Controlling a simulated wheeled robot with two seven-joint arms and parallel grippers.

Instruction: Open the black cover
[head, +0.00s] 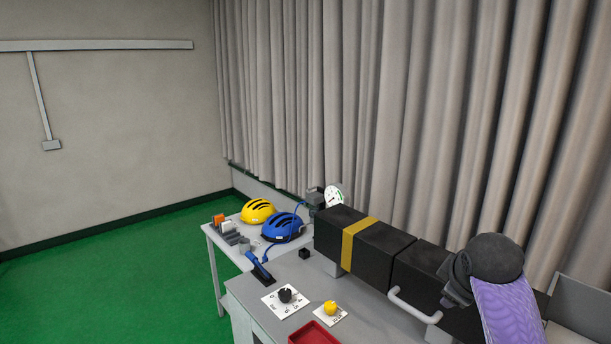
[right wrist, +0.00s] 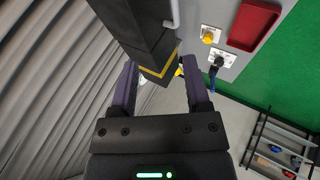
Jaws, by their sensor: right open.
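The black cover (head: 385,243) is a long dark box-shaped top with a yellow band, at the right of the head view on a grey bench. It looks closed. A pale bar handle (head: 413,306) is on its front side. In the right wrist view the cover (right wrist: 145,35) comes in from the top, its banded end appearing between my fingers. My right gripper (right wrist: 160,75) is open and empty, with purple fingers apart. In the head view my right arm hangs over the cover's near part and hides some of it; the fingertips are hard to make out there. My left gripper is out of view.
The grey bench (head: 254,297) carries a black knob (head: 286,295), a yellow knob (head: 330,307), a red tray (head: 314,334) and a blue-handled lever (head: 259,268). A table behind holds yellow (head: 257,211) and blue (head: 282,227) helmets. A curtain (head: 400,100) hangs close behind the cover.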

